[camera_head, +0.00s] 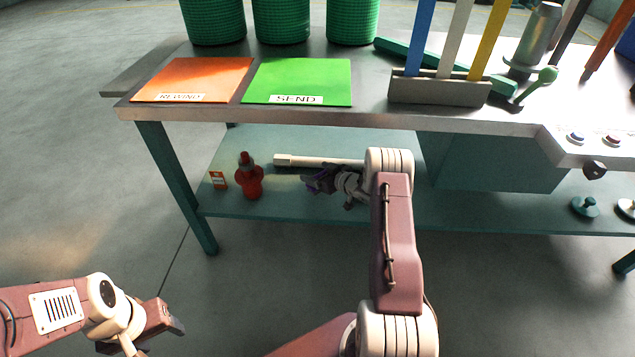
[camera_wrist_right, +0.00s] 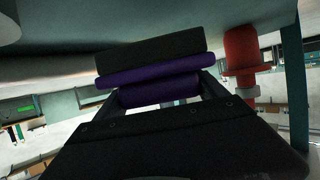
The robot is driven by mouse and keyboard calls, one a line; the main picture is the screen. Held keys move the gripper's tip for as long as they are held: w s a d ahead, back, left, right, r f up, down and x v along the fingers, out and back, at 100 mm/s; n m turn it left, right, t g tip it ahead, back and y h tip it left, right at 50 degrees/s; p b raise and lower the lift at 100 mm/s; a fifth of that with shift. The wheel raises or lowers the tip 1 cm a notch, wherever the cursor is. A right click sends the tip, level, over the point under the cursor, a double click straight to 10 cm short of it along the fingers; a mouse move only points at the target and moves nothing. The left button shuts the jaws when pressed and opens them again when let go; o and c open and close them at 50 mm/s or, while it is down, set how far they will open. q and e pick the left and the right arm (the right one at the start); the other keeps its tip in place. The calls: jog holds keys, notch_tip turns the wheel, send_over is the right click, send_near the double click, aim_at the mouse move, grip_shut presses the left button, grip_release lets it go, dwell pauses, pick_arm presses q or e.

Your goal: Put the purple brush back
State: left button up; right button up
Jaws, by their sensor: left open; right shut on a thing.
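The purple brush (camera_wrist_right: 150,75), with a purple body and a dark block, is between the fingers of my right gripper (camera_wrist_right: 158,92) in the right wrist view. In the head view my right gripper (camera_head: 318,181) is over the lower shelf (camera_head: 275,205), under the tabletop. Little of the brush shows there, and I cannot tell whether it touches the shelf. My left gripper (camera_head: 170,325) is open and empty, low at the left, in front of the table.
A red bottle (camera_head: 249,178) and a small orange-white box (camera_head: 218,180) stand on the lower shelf, left of my right gripper. Above are an orange REWIND mat (camera_head: 195,78), a green SEND mat (camera_head: 300,80) and a slotted holder (camera_head: 440,92) with upright blue, white and yellow strips.

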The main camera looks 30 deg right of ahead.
notch_tip(320, 180, down, 4)
jog(key=shift+r+b, duration=0.15)
jog(key=shift+b, duration=0.85)
jog(key=shift+r, duration=0.3)
jog(key=shift+f, duration=0.25)
pick_arm(q)
notch_tip(320, 180, down, 3)
jog(key=shift+r, duration=0.15)
pick_arm(e)
jog(key=o, duration=1.4)
jog(key=shift+r, duration=0.1)
